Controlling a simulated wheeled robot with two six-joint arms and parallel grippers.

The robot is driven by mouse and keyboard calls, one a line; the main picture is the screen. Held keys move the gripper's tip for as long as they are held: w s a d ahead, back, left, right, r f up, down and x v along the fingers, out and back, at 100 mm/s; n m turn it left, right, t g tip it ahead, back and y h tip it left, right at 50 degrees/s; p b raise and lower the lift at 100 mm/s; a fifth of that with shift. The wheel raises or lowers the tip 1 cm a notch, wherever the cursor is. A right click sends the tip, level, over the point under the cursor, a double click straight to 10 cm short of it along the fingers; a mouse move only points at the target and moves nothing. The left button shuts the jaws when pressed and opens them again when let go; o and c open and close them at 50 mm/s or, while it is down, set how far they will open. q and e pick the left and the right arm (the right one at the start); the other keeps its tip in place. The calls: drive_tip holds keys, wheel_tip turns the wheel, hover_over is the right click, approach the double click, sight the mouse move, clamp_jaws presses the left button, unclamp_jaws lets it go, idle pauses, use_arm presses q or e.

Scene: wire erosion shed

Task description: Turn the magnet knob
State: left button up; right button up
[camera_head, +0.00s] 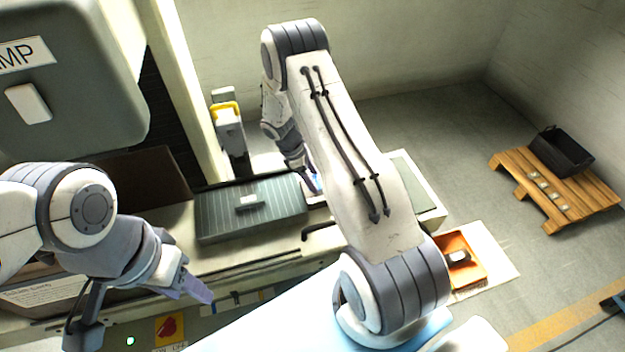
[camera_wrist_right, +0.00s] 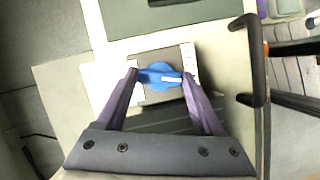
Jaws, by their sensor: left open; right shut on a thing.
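The magnet knob (camera_wrist_right: 159,76) is blue with a white mark and sits on a dark square plate in the right wrist view. My right gripper (camera_wrist_right: 160,78) has its two purple fingers on either side of the knob and is shut on it. In the head view my right gripper (camera_head: 313,184) is small and partly hidden at the right end of the grey ribbed magnetic plate (camera_head: 222,222). My left gripper (camera_head: 197,290) is open and empty at the lower left, in front of the machine bed and away from the knob.
A small block (camera_head: 249,200) lies on the ribbed plate. A dark handle (camera_wrist_right: 250,60) stands to the right of the knob in the wrist view. An orange tray (camera_head: 462,262) and a wooden pallet (camera_head: 570,196) with a black bin (camera_head: 562,152) are on the right. Floor between them is clear.

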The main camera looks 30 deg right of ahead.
drive_tip(key=m+g+y+b, duration=0.1)
drive_tip(key=m+b, duration=0.1)
drive_tip(key=m, duration=0.2)
drive_tip(key=shift+w+d+f, duration=0.1)
drive_tip(key=shift+w, duration=0.05)
drive_tip(key=shift+m+y+b, duration=0.3)
drive_tip(key=shift+m+b, duration=0.3)
drive_tip(key=shift+m, duration=0.2)
drive_tip(key=o, duration=1.4)
drive_tip(key=shift+g, duration=0.3)
drive_tip(key=shift+w+r, duration=0.15)
drive_tip(key=shift+r, duration=0.3)
drive_tip(key=shift+b+v, duration=1.8)
drive_tip(key=shift+v, duration=3.1)
